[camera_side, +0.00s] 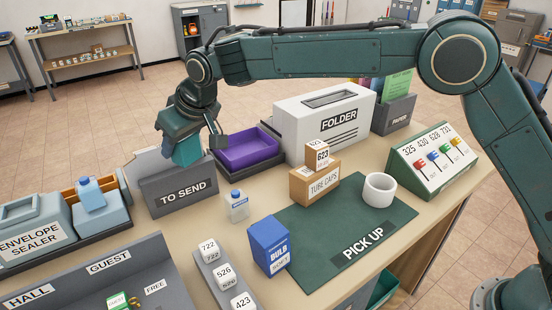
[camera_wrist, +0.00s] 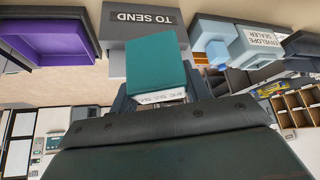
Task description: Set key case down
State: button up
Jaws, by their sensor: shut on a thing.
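A teal key case (camera_side: 186,151) is held in my gripper (camera_side: 190,137), which points down at the grey TO SEND bin (camera_side: 178,192). The lower end of the case is at the height of the bin's rim in the side view; I cannot tell how far inside it reaches. In the wrist view the teal case (camera_wrist: 157,66) sits between the jaws, with a pale printed label on its near edge. The TO SEND bin (camera_wrist: 116,60) is behind it there. The inside of the bin is mostly hidden.
A purple-lined tray (camera_side: 248,150) stands right of the bin, and the white FOLDER box (camera_side: 300,120) beyond it. A small bottle (camera_side: 237,207) stands in front. The envelope sealer (camera_side: 35,235) is at left. The green PICK UP mat (camera_side: 310,230) has bare areas.

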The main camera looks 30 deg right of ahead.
jog(key=s+d+n+g+y, duration=0.1)
jog(key=s+d+n+y, duration=0.15)
jog(key=d, duration=0.45)
jog(key=s+d+n+g+y, duration=0.15)
jog(key=s+d+n, duration=0.25)
jog(key=d, duration=0.4)
jog(key=s+d+n+g, duration=0.2)
jog(key=s+d+n, duration=0.1)
jog(key=s, duration=0.5)
jog(key=s+d+n+g, duration=0.1)
jog(key=s+d+n, duration=0.3)
jog(key=s, duration=0.5)
jog(key=shift+r+g, duration=0.35)
jog(key=shift+r, duration=0.05)
jog(key=shift+f, duration=0.1)
notch_tip(320, 180, down, 16)
jog(key=shift+w, duration=0.1)
jog(key=shift+f, duration=1.9)
